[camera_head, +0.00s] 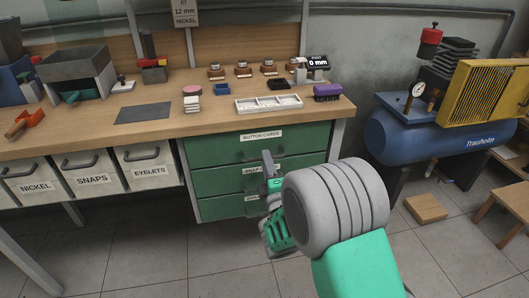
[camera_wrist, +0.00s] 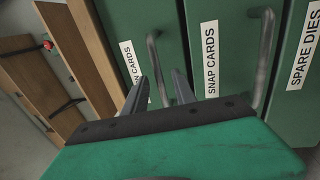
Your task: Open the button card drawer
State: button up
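The button card drawer (camera_head: 225,150) is the top green drawer under the bench, labelled "BUTTON CARDS", and its front looks flush and closed. In the wrist view its grey bar handle (camera_wrist: 153,50) stands beside the partly hidden label (camera_wrist: 134,72). My gripper (camera_head: 268,160) is in front of this drawer and covers part of it in the head view. In the wrist view my two fingers (camera_wrist: 161,76) are apart, with the handle's near end showing in the gap between them. I cannot tell whether either finger touches the handle.
The snap cards drawer (camera_head: 215,181) and its handle (camera_wrist: 265,58) lie just below. The spare dies drawer (camera_wrist: 300,90) is lowest. The workbench top (camera_head: 215,120) carries a white tray (camera_head: 268,104) and tools. A blue compressor (camera_head: 430,140) stands right. Floor in front is open.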

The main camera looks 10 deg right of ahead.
jog(key=shift+w+r+p, duration=0.25)
jog(key=shift+w+p, duration=0.2)
jog(key=shift+w, duration=0.65)
grip_shut()
jog(key=shift+a, duration=0.1)
dwell(0.6)
